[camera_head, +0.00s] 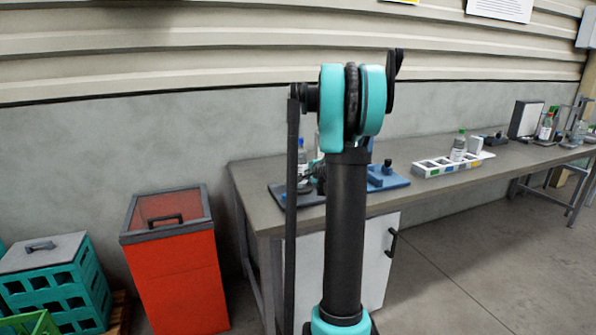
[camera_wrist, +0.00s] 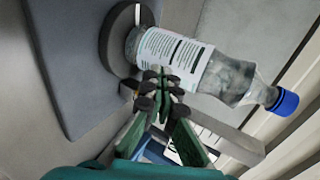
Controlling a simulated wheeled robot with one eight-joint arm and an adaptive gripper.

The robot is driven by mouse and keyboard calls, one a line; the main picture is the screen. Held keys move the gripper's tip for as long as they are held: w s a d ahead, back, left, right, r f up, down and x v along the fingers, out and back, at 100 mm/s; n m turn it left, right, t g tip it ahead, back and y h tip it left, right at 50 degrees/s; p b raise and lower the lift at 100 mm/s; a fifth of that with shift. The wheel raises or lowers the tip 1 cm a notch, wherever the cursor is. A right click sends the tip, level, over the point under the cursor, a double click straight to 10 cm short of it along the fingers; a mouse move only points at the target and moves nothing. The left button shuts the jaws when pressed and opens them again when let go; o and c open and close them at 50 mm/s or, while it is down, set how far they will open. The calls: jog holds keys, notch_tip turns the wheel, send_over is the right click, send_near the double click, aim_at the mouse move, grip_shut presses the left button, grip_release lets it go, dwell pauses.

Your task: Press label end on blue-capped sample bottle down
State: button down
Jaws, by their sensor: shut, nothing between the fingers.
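The blue-capped sample bottle (camera_wrist: 228,78) lies across the upper middle of the wrist view, its base in a dark round holder (camera_wrist: 121,38) on a grey plate. A white printed label (camera_wrist: 172,57) wraps its lower body. My gripper (camera_wrist: 160,85) is shut and empty, its fingertips at the label's near edge; whether they touch it I cannot tell. The label end is hidden or too small to make out. In the head view the bottle (camera_head: 302,155) stands on the bench, partly behind my arm. My gripper there (camera_head: 318,172) is mostly hidden by the arm.
The bench (camera_head: 445,185) runs along the wall. A blue fixture (camera_head: 388,178) sits right of my arm. A white tray (camera_head: 440,167) with coloured tags and a green-capped bottle (camera_head: 458,148) stand farther right. A red bin (camera_head: 172,260) stands on the floor left of the bench.

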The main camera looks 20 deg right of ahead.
jog(key=shift+d, duration=0.35)
dwell(0.5)
jog(key=shift+s, duration=2.95)
jog(key=s+a+n, duration=0.1)
jog(key=a, duration=0.1)
jog(key=s+a+f+n+g, duration=0.1)
jog(key=s+a, duration=0.1)
jog(key=a, duration=0.1)
jog(key=s+a+n+y, duration=0.1)
jog(key=s+a, duration=0.1)
jog(key=a, duration=0.1)
jog(key=shift+s+a+f+n, duration=0.1)
jog(key=shift+a+f+n, duration=0.05)
jog(key=shift+f+n, duration=0.25)
jog(key=s+a+f+n+g, duration=0.2)
jog(key=s+a+f+n, duration=0.2)
jog(key=s, duration=0.6)
jog(key=s+a+f+n+g, duration=0.2)
jog(key=s+a+f+n, duration=0.2)
jog(key=s, duration=0.6)
jog(key=s+a+f+n+g, duration=0.3)
jog(key=s+a+n, duration=0.3)
jog(key=s, duration=0.5)
jog(key=shift+f+h, duration=0.4)
